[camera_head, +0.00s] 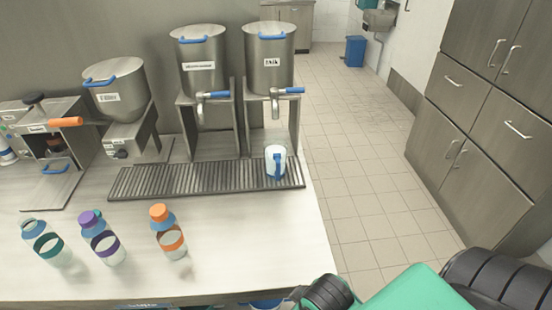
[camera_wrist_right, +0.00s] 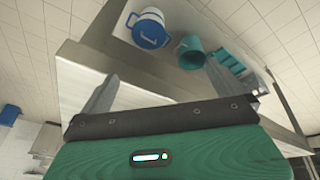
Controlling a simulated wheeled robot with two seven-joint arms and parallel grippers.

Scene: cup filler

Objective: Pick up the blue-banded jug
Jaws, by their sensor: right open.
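A white jug with blue bands (camera_wrist_right: 147,28) stands at the top of the right wrist view, on a pale surface beside a teal cup (camera_wrist_right: 190,52). My right gripper (camera_wrist_right: 163,70) is open and empty; its two fingers are wide apart, with the jug beyond them. In the head view, a white jug with a blue handle (camera_head: 281,161) stands on the drip grate under the right dispenser; I cannot tell whether it is the same jug. My left gripper is in neither view.
The counter (camera_head: 225,265) holds several bottles with coloured caps, such as an orange-capped one (camera_head: 170,235). Steel dispensers (camera_head: 270,60) stand behind the grate (camera_head: 150,183). Tiled floor is free to the right, before brown cabinets (camera_head: 485,130).

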